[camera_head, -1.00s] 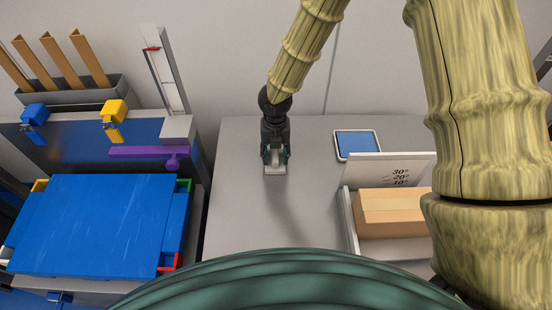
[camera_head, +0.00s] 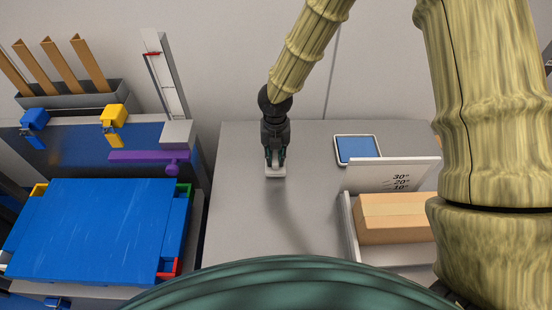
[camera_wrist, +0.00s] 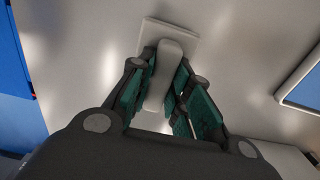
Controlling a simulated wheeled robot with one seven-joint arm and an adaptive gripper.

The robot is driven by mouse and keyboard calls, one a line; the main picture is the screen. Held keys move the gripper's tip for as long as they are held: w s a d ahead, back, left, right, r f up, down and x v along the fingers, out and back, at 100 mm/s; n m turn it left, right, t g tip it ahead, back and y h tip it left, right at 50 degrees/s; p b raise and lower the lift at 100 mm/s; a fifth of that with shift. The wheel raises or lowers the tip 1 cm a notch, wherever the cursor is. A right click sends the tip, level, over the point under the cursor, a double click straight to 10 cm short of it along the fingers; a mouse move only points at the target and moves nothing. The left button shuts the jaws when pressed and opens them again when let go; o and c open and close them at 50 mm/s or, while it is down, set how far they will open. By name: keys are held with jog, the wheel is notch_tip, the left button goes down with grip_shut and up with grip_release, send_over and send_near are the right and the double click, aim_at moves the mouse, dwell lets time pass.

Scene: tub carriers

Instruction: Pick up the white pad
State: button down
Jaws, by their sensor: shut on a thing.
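The white pad (camera_head: 275,174) is a small pale square plate with a raised grip bar, on the grey table below my gripper (camera_head: 275,158). In the wrist view the pad's plate (camera_wrist: 184,33) shows beyond the fingertips, and its bar lies between the green-lined fingers of my gripper (camera_wrist: 163,78). My gripper is shut on the bar from both sides. Whether the plate still touches the table or is just clear of it I cannot tell.
A blue-topped tray with a white rim (camera_head: 375,138) lies right of the pad. A cardboard box (camera_head: 395,218) sits in a pale holder in front of it. A blue board (camera_head: 90,228) is on the left bench, with a purple bar (camera_head: 150,157) behind. The table around the pad is clear.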

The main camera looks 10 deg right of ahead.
jog(key=shift+s+r, duration=0.2)
jog(key=shift+r, duration=0.85)
jog(key=s+d+b, duration=0.1)
jog(key=s, duration=0.4)
jog(key=s+d+r+b, duration=0.1)
jog(key=s+d, duration=0.1)
jog(key=s, duration=0.3)
jog(key=s+d+b, duration=0.1)
jog(key=s, duration=0.4)
jog(key=shift+d+r, duration=0.2)
jog(key=shift+d, duration=0.15)
jog(key=c, duration=1.9)
grip_release()
grip_shut()
